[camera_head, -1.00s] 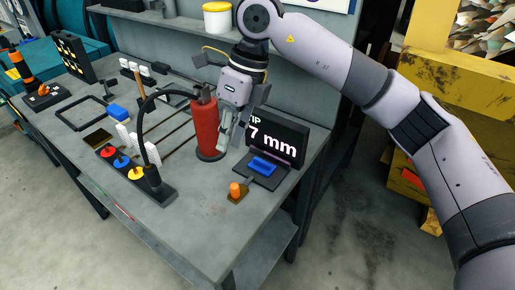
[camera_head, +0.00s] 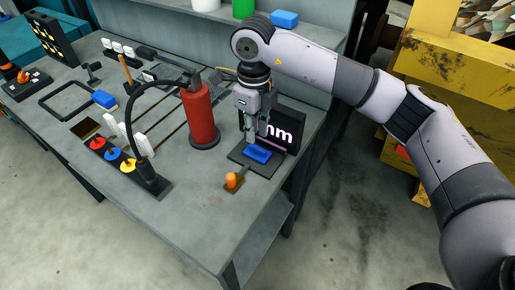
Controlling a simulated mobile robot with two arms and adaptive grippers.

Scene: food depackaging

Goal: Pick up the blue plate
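A small blue plate (camera_head: 258,155) lies on a dark flat stand (camera_head: 240,156) in front of a black display (camera_head: 290,128). My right gripper (camera_head: 257,140) points down just above and behind the blue plate, in front of the display. Its two fingers look apart, with nothing seen between them. Whether the fingertips touch the plate cannot be told. Another blue block (camera_head: 104,99) lies on the left part of the table, and one more (camera_head: 284,19) is on the shelf. My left gripper is not in view.
A red cylinder (camera_head: 200,118) with a black hose stands close left of my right gripper. An orange knob (camera_head: 233,180) on a small base is in front of the stand. A panel with red, blue and yellow knobs (camera_head: 113,154) is to the left. The table's front area is bare.

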